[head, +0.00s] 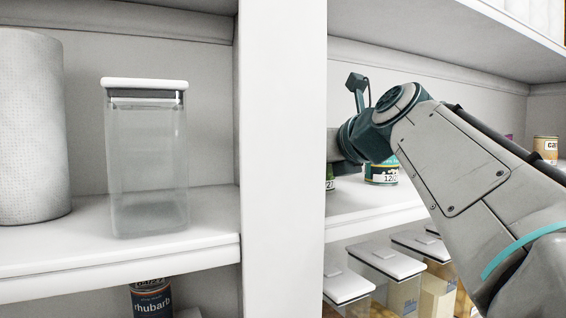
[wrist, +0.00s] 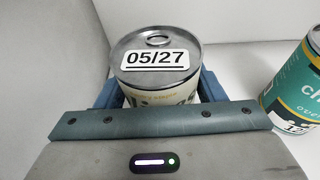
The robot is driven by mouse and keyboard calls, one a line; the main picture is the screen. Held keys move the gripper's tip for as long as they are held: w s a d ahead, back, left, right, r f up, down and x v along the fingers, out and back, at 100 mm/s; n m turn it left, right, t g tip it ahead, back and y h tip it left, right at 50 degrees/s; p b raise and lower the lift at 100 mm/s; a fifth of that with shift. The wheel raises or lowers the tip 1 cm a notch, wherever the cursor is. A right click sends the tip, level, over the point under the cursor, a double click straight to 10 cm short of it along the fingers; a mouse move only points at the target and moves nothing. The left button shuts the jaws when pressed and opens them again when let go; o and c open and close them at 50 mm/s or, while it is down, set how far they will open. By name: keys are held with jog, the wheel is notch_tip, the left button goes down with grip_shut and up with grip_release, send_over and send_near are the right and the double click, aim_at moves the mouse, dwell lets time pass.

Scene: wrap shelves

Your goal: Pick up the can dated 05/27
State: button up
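The can dated 05/27 (wrist: 157,62) stands out in the wrist view, with a silver pull-tab lid, a white date label and a cream band on its side. My gripper (wrist: 160,92) has its blue fingers on either side of this can. Its lower part is hidden behind the gripper body, and I cannot tell whether the fingers press on it. In the head view the gripper is hidden behind the white post and my arm. A sliver of a can (head: 329,178) showing "27" is visible at the post's edge.
A teal can (wrist: 298,85) with a label starting "12" stands close on the right; a similar one shows in the head view (head: 381,174). The white post (head: 283,150) divides the shelves. Lidded clear containers (head: 387,260) stand below, and a clear jar (head: 147,160) stands left.

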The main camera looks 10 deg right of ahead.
jog(key=shift+r, duration=0.1)
jog(key=shift+r, duration=0.85)
notch_tip(320, 180, up, 3)
jog(key=shift+f+p, duration=0.15)
jog(key=shift+p, duration=0.15)
jog(key=d+r+p, duration=0.2)
jog(key=d+r, duration=0.4)
jog(key=d, duration=0.5)
jog(key=shift+d+r, duration=0.25)
jog(key=shift+d, duration=0.1)
